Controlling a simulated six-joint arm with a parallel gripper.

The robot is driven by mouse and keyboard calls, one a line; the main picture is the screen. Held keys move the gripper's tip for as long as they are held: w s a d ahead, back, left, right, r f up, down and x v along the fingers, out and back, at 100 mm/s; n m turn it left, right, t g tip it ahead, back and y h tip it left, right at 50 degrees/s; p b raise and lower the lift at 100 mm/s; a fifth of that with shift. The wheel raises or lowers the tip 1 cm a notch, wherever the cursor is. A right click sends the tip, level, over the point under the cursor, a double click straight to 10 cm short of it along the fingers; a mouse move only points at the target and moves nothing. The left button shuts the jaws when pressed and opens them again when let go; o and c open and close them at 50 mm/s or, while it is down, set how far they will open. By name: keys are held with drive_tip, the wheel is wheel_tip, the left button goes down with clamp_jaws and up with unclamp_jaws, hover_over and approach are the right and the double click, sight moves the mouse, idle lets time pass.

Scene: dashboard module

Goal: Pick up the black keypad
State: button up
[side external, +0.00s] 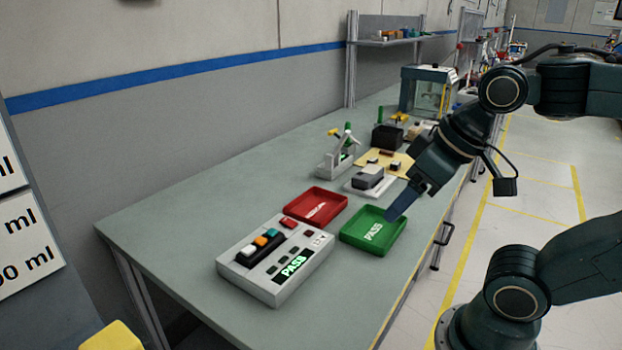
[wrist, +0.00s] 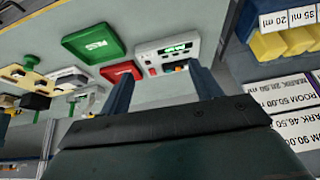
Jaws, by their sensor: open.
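A black keypad (side external: 260,246) with white, orange and teal keys sits on top of the white tester box (side external: 289,291) near the front of the bench. In the wrist view the white box (wrist: 146,50) shows beyond my fingers, and only part of the keypad area is visible. My gripper (side external: 408,203) is above the green tray (side external: 349,234), to the right of the keypad and apart from it. In the wrist view its two blue fingers (wrist: 162,83) are spread with nothing between them.
A red tray (side external: 340,200) lies between the tester and a grey-topped white fixture (side external: 352,186). A small clamp stand (side external: 332,168), a black bin (side external: 386,138) and a clear tank (side external: 413,95) stand farther back. The bench's left side is clear.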

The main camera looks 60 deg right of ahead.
drive_tip(key=w+a+r+m+g+y, duration=0.1)
drive_tip(key=w+a+r+m, duration=0.2)
drive_tip(key=w, duration=0.5)
drive_tip(key=m+g+y, duration=0.4)
drive_tip(key=m+g, duration=0.1)
drive_tip(key=m, duration=1)
hover_over(262, 238)
drive_tip(key=d, duration=0.5)
wheel_tip(262, 238, down, 9)
drive_tip(key=shift+s+d+f, duration=0.1)
drive_tip(key=shift+s+d, duration=0.05)
drive_tip(key=shift+d, duration=0.05)
drive_tip(key=shift+f, duration=0.1)
drive_tip(key=shift+h, duration=0.3)
drive_tip(key=shift+w+x, duration=0.1)
drive_tip(key=shift+x, duration=3.3)
drive_tip(key=shift+w+x, duration=0.15)
drive_tip(key=shift+x, duration=3.3)
drive_tip(key=shift+w+a, duration=0.1)
drive_tip(key=shift+w, duration=0.05)
drive_tip(key=c, duration=1.1)
